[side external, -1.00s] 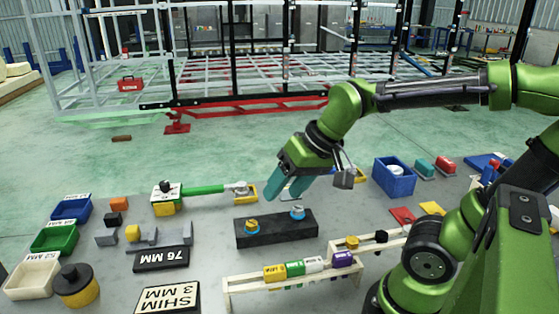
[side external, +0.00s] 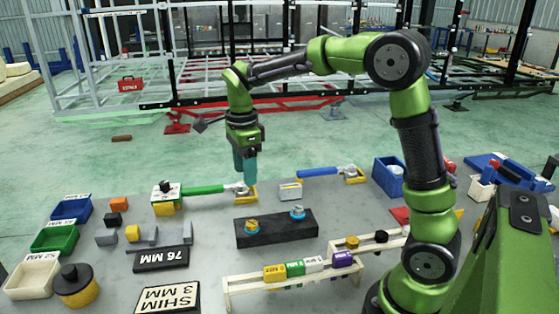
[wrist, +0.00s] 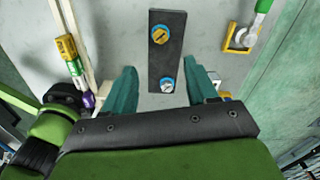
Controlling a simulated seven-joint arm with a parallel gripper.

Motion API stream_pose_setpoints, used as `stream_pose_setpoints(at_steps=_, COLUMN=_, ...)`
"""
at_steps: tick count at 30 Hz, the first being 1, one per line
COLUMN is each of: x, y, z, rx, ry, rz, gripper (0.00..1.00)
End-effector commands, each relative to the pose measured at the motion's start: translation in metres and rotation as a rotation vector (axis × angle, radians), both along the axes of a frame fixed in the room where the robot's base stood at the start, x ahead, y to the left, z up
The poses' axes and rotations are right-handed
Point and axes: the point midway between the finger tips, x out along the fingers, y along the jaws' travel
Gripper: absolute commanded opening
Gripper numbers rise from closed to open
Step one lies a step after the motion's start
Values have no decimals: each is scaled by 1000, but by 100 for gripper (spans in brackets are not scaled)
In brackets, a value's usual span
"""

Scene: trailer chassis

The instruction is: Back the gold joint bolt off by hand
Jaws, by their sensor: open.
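The gold joint bolt (side external: 252,225) stands in a blue ring at the left end of a dark block (side external: 277,231). In the wrist view the gold bolt (wrist: 159,36) is at the far end of the block, ahead of the fingers. A silver bolt (side external: 297,211) in a blue ring is at the block's right end; in the wrist view it is nearer the fingers (wrist: 167,86). My gripper (side external: 246,181) points down with teal fingers, behind the block and above the table. In the wrist view my gripper (wrist: 163,82) has its fingers wide apart with nothing between them.
A green-handled wrench (side external: 205,190) lies left of my gripper and a blue-handled one (side external: 325,173) to its right. A small silver box (side external: 290,190) is behind the block. A rack of coloured cylinders (side external: 290,280) stands in front. Bins (side external: 52,238) are at left.

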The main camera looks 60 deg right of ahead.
Motion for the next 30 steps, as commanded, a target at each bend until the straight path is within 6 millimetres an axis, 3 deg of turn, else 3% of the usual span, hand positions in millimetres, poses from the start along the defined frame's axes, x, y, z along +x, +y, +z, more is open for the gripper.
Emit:
stream_pose_setpoints(at_steps=18, x=-1, y=0, z=-128, rx=2, ry=3, rz=2, gripper=57)
stream_pose_setpoints(at_steps=24, x=-1, y=1, z=-149, rx=2, ry=1, rz=3, gripper=57)
stream_pose_setpoints(at_steps=30, x=0, y=0, z=-154, rx=2, ry=0, rz=4, gripper=57)
